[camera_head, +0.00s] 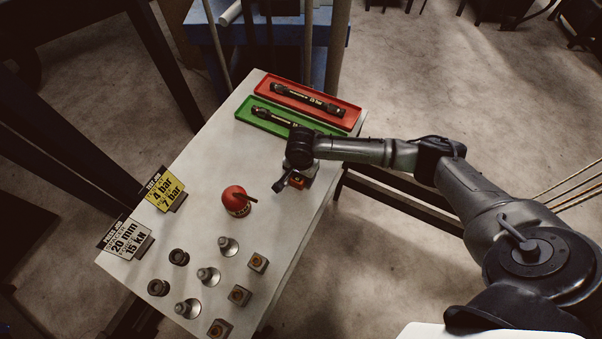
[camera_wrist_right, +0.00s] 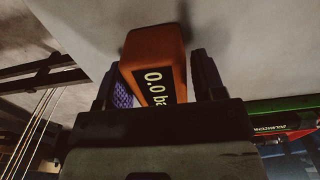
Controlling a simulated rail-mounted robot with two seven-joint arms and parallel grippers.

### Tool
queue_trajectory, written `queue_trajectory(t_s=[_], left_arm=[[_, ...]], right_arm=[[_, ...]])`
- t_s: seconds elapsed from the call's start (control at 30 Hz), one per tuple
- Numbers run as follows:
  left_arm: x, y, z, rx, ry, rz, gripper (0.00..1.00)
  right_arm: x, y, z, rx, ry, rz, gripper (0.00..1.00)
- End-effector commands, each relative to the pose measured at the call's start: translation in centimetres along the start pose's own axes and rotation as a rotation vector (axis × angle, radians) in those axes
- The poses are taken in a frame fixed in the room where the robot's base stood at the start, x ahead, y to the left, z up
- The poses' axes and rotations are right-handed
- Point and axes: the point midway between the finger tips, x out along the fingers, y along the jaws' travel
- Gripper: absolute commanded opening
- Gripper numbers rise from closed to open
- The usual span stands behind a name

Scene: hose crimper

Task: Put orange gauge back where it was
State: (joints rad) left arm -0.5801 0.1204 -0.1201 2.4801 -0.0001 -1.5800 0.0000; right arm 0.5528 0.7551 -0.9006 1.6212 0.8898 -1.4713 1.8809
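The orange gauge (camera_wrist_right: 155,55), with a dark display reading "0.0 ba", sits between the two fingers of my right gripper (camera_wrist_right: 160,85) in the right wrist view. In the head view my right gripper (camera_head: 291,178) is over the right edge of the white table. A small orange part of the gauge (camera_head: 297,183) shows below the wrist; the rest is hidden. I cannot tell whether the gauge touches the table. My left gripper is not in view.
A red tray (camera_head: 345,122) and a green tray (camera_head: 243,112), each with a dark hose, lie at the back. A red round object (camera_head: 235,196) stands mid-table. A yellow sign (camera_head: 165,190) and white sign (camera_head: 126,238) stand left. Several metal fittings (camera_head: 208,275) stand in front.

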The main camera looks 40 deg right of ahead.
Motion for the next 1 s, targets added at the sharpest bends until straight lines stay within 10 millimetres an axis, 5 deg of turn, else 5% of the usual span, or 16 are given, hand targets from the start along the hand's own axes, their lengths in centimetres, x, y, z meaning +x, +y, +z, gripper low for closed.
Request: queue_trajectory(t_s=[0.4,1.0], left_arm=[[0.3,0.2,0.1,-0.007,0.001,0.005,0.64],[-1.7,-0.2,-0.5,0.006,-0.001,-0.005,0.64]], right_arm=[[-0.3,0.0,0.0,0.000,0.001,-0.001,0.73],[-10.2,-0.1,0.0,0.001,-0.001,-0.002,0.73]])
